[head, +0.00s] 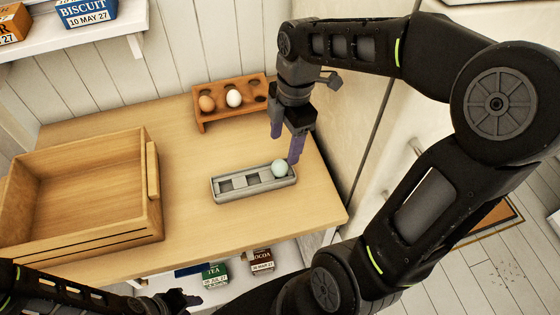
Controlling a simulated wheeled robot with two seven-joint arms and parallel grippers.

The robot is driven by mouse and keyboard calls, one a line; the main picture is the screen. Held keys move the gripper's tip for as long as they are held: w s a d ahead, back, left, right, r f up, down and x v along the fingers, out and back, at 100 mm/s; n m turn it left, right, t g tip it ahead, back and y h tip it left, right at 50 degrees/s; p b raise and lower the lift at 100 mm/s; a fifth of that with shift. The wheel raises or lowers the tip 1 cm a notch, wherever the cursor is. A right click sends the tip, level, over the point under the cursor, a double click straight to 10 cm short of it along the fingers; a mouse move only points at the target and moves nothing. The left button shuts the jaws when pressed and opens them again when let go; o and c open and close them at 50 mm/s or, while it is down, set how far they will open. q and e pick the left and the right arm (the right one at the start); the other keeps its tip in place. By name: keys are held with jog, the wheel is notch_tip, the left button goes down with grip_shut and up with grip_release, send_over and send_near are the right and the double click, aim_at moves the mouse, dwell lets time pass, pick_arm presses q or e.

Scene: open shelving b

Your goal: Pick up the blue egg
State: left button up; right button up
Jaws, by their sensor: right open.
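The pale blue egg (280,169) sits in the right end of a grey tray (228,195) on the wooden counter. The tray's other hollows look empty. My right gripper (285,147) points down just behind the egg, with its purple fingers apart and nothing seen between them. One finger comes close to the egg's upper right side; I cannot tell if it touches. My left gripper (182,299) is low at the bottom of the head view, in front of the counter, and its jaw opening is unclear.
A wooden egg rack (217,115) with a brown egg (207,103) and a white egg (234,98) stands behind. A large wooden crate (152,200) fills the counter's left. Tea (214,275) and cocoa (262,260) boxes sit below. A wall borders the right.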

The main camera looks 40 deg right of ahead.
aim_at(281, 161)
jog(key=shift+w+a+f, duration=0.1)
jog(key=shift+a+f, duration=0.05)
jog(key=shift+f, duration=1.2)
jog(key=shift+w+a+f, duration=0.1)
jog(key=shift+a+f, duration=0.05)
jog(key=shift+f, duration=1.15)
jog(key=shift+w+a+f, duration=0.1)
jog(key=shift+a+f, duration=0.05)
jog(key=shift+f, duration=1.15)
jog(key=c, duration=0.9)
jog(key=shift+o, duration=0.2)
jog(key=shift+r, duration=0.15)
notch_tip(281, 161, up, 10)
jog(key=shift+f, duration=0.1)
